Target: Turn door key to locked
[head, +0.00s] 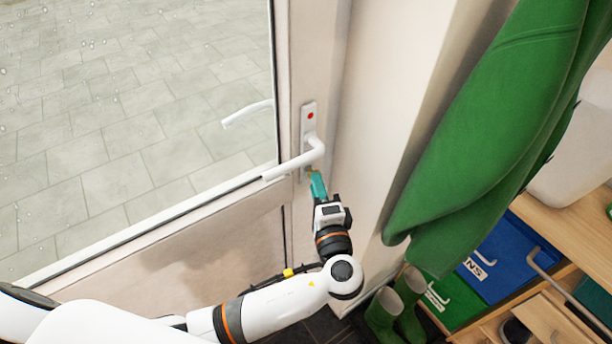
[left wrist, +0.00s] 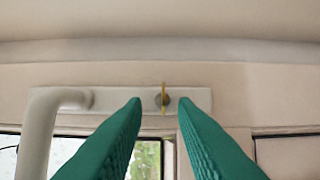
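The white door handle (head: 300,160) sits on a pale lock plate (head: 308,112) with a red dot near its top. Below the handle, the tip of my left gripper (head: 318,185) is close to the plate. In the left wrist view a thin brass key (left wrist: 163,90) stands in a round grey keyhole on the plate. The two green fingers of my left gripper (left wrist: 159,100) are apart, and the key shows between their tips. I cannot tell whether the fingertips reach around it. In the head view the gripper hides most of the key. My right gripper is not in view.
The glazed door (head: 150,95) fills the left, with another handle (head: 246,112) seen through the glass. A green coat (head: 490,120) hangs to the right of the gripper. Green boots (head: 385,312), a blue box (head: 505,255) and wooden shelving stand at lower right.

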